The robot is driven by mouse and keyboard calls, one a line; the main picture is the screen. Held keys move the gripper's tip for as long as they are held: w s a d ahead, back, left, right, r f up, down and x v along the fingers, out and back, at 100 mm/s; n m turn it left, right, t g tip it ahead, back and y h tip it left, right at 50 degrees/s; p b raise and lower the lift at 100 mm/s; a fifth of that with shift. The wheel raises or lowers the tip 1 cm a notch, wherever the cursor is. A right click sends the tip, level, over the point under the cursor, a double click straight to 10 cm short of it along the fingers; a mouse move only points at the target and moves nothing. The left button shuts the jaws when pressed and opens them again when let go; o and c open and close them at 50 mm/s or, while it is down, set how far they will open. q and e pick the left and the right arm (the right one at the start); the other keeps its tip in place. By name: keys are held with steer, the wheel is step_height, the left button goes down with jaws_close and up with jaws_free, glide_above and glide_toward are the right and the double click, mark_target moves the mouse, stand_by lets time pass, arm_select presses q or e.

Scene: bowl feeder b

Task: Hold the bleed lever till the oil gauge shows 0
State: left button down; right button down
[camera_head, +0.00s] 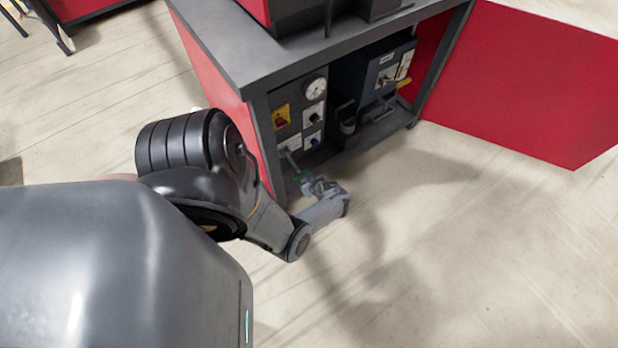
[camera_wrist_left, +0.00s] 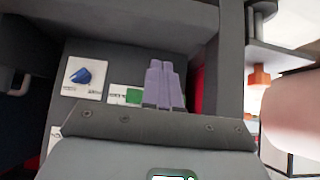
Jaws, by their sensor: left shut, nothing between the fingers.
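The oil gauge (camera_head: 316,88), a round white dial, sits on the dark panel under the bench; its reading is too small to make out. My left gripper (camera_head: 292,161) is low at the left front of this panel. In the left wrist view its two pale fingers (camera_wrist_left: 165,86) are together with nothing between them. My right gripper is not in view.
A blue knob (camera_wrist_left: 82,75) on a white plate is left of the fingers. The bench's front-left leg (camera_head: 265,140) stands close to my left arm. The floor (camera_head: 450,260) at the right is clear.

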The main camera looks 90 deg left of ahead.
arm_select(q)
steer(key=w+d+r+p, duration=0.2)
steer(key=w+d+r, duration=0.1)
steer(key=d, duration=0.3)
steer(key=shift+w, duration=0.45)
stand_by(0.4)
